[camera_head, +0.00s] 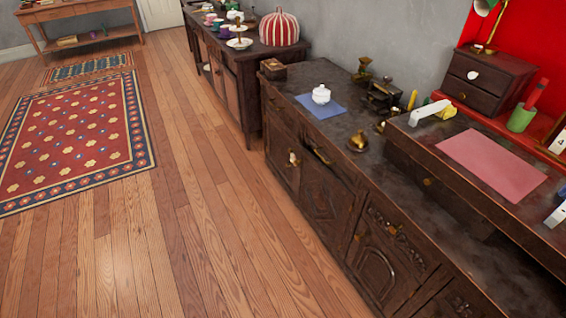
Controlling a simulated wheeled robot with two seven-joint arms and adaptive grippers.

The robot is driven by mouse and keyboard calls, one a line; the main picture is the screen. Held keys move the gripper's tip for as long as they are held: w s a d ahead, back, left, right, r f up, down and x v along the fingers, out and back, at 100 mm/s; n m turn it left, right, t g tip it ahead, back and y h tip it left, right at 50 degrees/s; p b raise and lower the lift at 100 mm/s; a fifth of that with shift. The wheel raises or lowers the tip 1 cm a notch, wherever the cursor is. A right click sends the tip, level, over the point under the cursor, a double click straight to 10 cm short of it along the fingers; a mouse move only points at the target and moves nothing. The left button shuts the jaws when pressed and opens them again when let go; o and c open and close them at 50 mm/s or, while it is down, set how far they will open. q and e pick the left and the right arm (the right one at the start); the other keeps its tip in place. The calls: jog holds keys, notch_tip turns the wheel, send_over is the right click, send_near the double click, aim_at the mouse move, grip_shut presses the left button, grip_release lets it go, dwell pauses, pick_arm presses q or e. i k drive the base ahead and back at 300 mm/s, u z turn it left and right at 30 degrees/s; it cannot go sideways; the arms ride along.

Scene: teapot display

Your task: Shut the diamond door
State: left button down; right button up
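A dark wooden cabinet (390,185) runs along the wall at the right. A door in its front (325,200) has carving that looks like a diamond. This door lies close to the line of the cabinet front, and I cannot tell whether it stands slightly ajar. A brass handle (321,155) shows near the top of the front there. To its left is another door panel with a pale brass knob (293,159). To its right is a door with arched carving (384,265). Neither of my grippers shows in the head view.
The wooden floor (185,235) before the cabinet is clear. A patterned red rug (75,140) lies at the left. On the cabinet stand a white teapot (321,94) on a blue mat (320,106) and brass items. A raised desk (450,130) bears a pink sheet (490,164).

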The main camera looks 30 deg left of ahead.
aim_at(321, 196)
jog(key=u, duration=0.7)
jog(key=i, duration=1.2)
jog(key=z, duration=0.1)
